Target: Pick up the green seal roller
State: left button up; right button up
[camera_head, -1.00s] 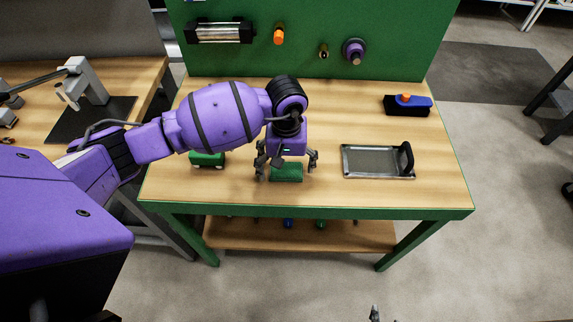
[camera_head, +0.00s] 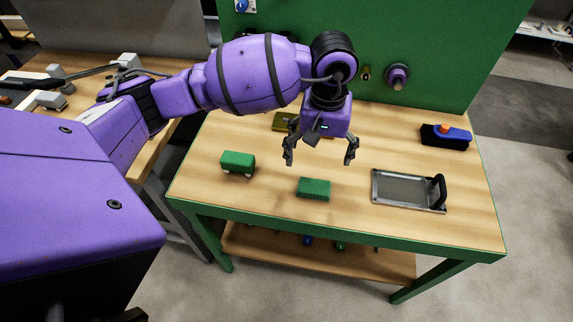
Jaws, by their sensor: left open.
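Two green things lie on the wooden bench. One is a smooth green block with pale parts under its lower edge (camera_head: 238,161), left of my gripper; it may be the green seal roller. The other is a low green block with a textured top (camera_head: 314,188), nearer the bench's front edge. I cannot tell for sure which is the roller. My left gripper (camera_head: 320,158) is open and empty, fingers pointing down, above and behind the textured block and apart from both. My right gripper is not in view.
A metal tray with a dark handle (camera_head: 408,205) lies to the right. A blue and black thing with an orange knob (camera_head: 446,135) stands behind it. A yellowish thing (camera_head: 285,122) lies behind my gripper. A green panel (camera_head: 440,40) closes off the back.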

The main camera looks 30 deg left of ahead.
aim_at(230, 160)
jog(key=u, duration=1.25)
